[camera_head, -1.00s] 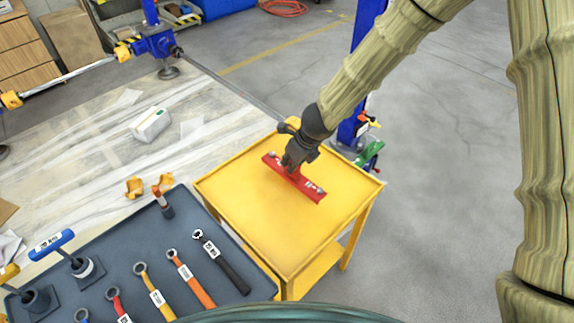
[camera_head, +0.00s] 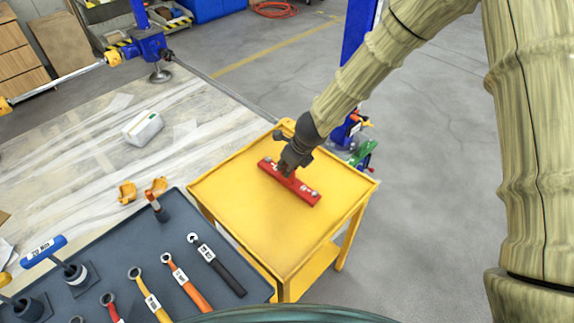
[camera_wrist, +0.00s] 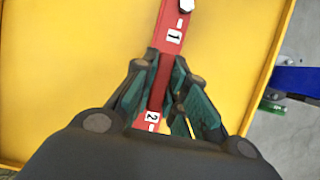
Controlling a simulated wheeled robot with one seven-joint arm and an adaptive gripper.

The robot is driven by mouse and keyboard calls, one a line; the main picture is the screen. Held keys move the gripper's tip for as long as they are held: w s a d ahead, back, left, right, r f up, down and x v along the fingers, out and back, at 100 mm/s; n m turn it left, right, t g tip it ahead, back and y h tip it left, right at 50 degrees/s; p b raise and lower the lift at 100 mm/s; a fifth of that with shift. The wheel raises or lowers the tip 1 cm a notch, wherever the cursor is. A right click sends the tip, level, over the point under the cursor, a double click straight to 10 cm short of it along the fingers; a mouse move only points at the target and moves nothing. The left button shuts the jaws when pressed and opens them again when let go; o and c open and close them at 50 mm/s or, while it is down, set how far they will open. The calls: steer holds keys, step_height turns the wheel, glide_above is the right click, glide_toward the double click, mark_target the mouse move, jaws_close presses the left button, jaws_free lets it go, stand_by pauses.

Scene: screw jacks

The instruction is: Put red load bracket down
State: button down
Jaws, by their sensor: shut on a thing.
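The red load bracket (camera_head: 302,191) is a long red bar with bolts and white labels. It lies along the top of the yellow cart (camera_head: 240,218), at or just above the surface; I cannot tell whether it touches. My gripper (camera_head: 289,170) is over the bracket's middle and shut on it. In the wrist view the bracket (camera_wrist: 172,38) runs between my two fingers (camera_wrist: 161,100), with labels "1" and "2" showing on either side. Part of the bracket is hidden by my fingers and gripper body.
A dark tray (camera_head: 130,240) with several wrenches and T-handled tools stands left of the cart. A blue post (camera_head: 357,35) stands behind the cart. The cart top around the bracket is clear.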

steer(key=c, duration=1.8)
jaws_free()
steer(key=shift+f, duration=0.1)
steer(key=shift+c, duration=0.2)
steer(key=o, duration=0.4)
steer(key=p+v, duration=0.4)
steer(key=v, duration=0.8)
